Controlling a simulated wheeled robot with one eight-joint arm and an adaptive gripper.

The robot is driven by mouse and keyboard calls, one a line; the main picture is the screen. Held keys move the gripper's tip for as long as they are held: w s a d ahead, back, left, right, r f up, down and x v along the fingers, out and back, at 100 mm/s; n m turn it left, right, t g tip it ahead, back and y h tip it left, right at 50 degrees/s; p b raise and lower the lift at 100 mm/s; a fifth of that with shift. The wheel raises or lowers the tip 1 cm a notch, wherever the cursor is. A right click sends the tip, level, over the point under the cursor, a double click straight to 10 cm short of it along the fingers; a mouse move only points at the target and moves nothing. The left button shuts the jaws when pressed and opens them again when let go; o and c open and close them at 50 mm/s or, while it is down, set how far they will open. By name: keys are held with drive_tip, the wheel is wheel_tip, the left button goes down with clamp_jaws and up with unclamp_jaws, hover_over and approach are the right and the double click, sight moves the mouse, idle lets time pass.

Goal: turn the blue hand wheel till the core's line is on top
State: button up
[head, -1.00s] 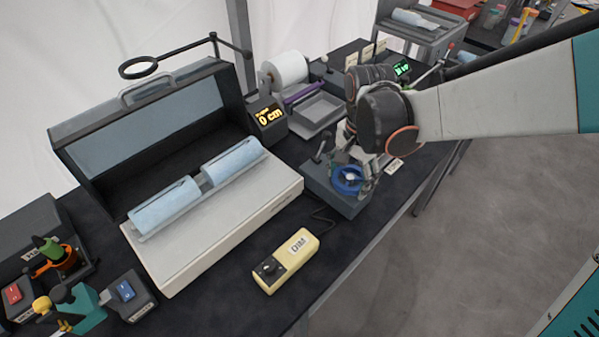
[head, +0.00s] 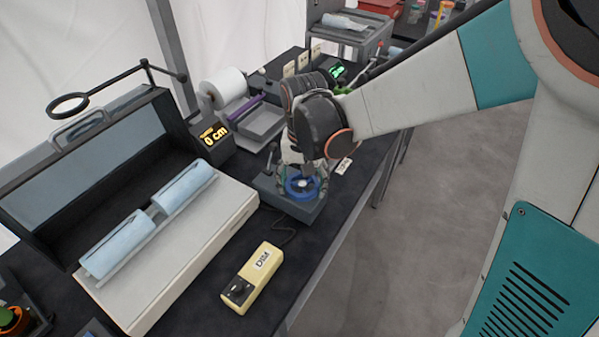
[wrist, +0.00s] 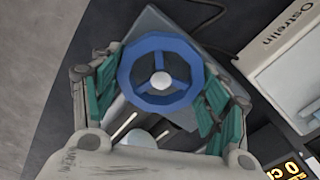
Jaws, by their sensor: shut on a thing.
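The blue hand wheel (head: 313,191) sits on a dark grey box (head: 302,211) near the bench's right edge. In the wrist view the wheel (wrist: 160,43) is a blue ring with spokes and a pale hub, seen face-on. My gripper (head: 301,180) is at the wheel. Its teal finger pads stand on either side of the rim in the wrist view (wrist: 160,88), shut on it. Two light blue cylinders (head: 185,186) (head: 118,243) lie end to end on a rail across a pale box.
A yellow dimmer box (head: 252,280) with a black knob lies in front of the wheel's box, a cable behind it. A display reading 0 cm (head: 213,135), a white roll (head: 222,85) and a grey tray (head: 262,127) stand behind. Open floor lies right of the bench.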

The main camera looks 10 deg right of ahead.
drive_tip(key=shift+s, duration=0.1)
drive_tip(key=o, duration=1.1)
drive_tip(key=shift+m, duration=0.3)
